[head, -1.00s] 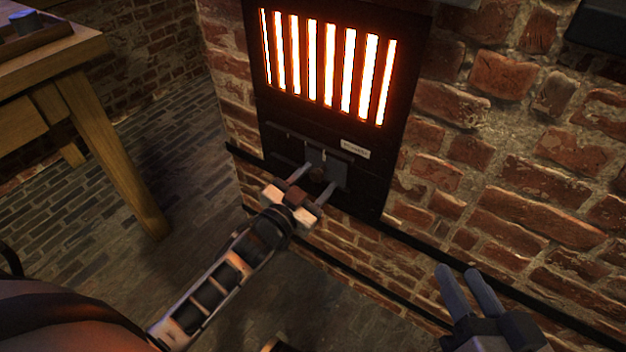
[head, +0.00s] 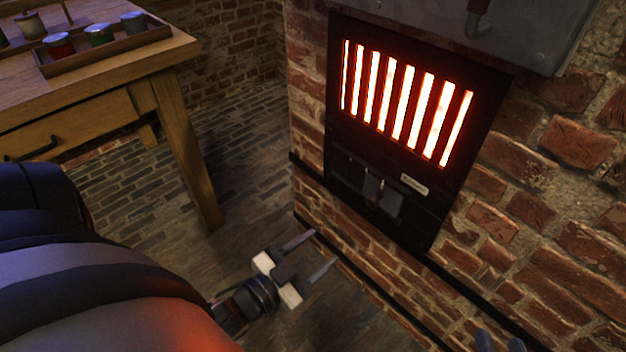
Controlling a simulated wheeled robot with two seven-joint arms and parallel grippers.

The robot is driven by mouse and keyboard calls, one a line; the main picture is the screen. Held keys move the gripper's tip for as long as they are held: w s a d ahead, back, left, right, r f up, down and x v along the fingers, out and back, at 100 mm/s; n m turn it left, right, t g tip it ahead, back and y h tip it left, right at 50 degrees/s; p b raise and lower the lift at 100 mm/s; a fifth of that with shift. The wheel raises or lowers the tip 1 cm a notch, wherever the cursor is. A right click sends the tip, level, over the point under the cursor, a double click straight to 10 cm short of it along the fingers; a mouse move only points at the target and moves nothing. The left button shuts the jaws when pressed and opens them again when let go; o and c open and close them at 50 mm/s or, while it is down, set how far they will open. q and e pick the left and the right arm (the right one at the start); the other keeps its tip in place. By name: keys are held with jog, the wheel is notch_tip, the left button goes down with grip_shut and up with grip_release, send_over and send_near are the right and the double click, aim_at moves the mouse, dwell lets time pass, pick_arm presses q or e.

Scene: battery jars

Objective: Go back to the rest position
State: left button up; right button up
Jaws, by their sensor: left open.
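My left gripper (head: 319,249) is in the lower middle of the head view, over the dark floor. Its two fingers are apart with nothing between them. It is clear of the furnace front, in front of and below the small latch plate (head: 382,198). My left arm fills the lower left and hides part of the floor and table. Only the fingertips of my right gripper (head: 500,343) show at the bottom right edge. The rest of it is out of frame, and I cannot tell how far its fingers are apart.
A black furnace door (head: 345,140) with a glowing grate is set in a brick wall (head: 570,240). A wooden table (head: 150,70) at left bears a tray (head: 115,54) of jars. Floor between is clear.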

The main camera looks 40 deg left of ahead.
jog(key=shift+f, duration=0.25)
jog(key=shift+r, duration=0.1)
